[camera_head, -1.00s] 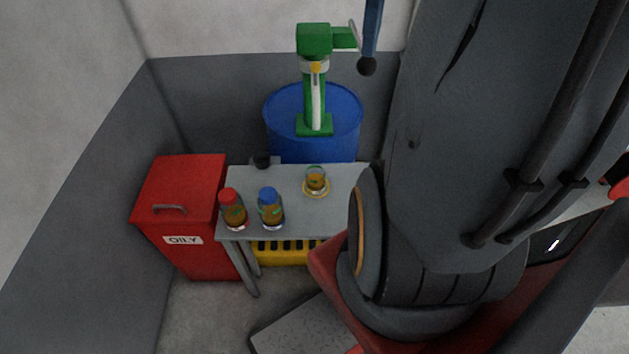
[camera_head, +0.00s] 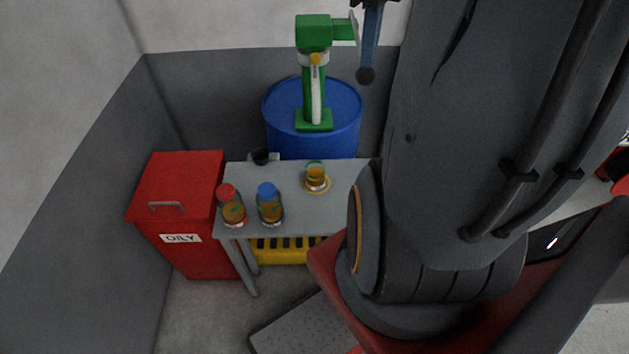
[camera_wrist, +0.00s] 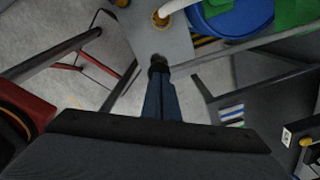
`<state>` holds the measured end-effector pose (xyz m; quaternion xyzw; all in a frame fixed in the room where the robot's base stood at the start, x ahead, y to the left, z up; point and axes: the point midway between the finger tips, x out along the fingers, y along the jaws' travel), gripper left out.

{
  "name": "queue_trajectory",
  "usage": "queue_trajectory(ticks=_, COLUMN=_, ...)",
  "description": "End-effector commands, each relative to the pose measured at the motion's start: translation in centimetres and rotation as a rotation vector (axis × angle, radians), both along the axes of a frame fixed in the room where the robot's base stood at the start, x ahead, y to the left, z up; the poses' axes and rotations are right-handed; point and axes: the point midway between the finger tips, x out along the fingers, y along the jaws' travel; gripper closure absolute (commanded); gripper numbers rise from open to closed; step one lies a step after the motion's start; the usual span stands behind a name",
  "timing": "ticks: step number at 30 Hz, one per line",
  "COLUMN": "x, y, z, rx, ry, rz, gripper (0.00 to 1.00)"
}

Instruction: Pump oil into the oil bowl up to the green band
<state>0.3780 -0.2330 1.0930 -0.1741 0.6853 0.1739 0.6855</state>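The green pump (camera_head: 314,35) stands upright on the blue drum (camera_head: 280,105). A clear glass bowl (camera_head: 316,177), which looks like the oil bowl, sits on a yellow ring on the grey table; brown oil shows in it. A green tint shows near its top, but the level against the band is too small to tell. My gripper (camera_head: 365,76), with slim blue fingers and dark tips, points down in the air right of the pump, apart from it. In the wrist view the fingers (camera_wrist: 158,66) lie together, with nothing clearly held.
A red-capped bottle (camera_head: 231,207) and a blue-capped bottle (camera_head: 270,205) stand at the front left of the grey table (camera_head: 290,215). A small black object (camera_head: 261,156) lies at its back left. A red bin (camera_head: 180,180) marked OILY stands to the left.

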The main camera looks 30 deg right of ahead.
Motion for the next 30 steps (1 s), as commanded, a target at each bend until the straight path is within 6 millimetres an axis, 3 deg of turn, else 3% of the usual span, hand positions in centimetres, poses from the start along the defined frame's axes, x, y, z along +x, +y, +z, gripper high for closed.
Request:
queue_trajectory(ticks=9, x=0.0, y=0.0, z=-2.0, rx=0.001, ry=0.002, rz=0.0, gripper=1.0)
queue_trajectory(ticks=16, x=0.0, y=0.0, z=-1.7, rx=0.001, ry=0.002, rz=0.0, gripper=1.0)
queue_trajectory(ticks=30, x=0.3, y=-0.2, z=2.4, rx=0.0, ry=0.0, rz=0.001, gripper=1.0)
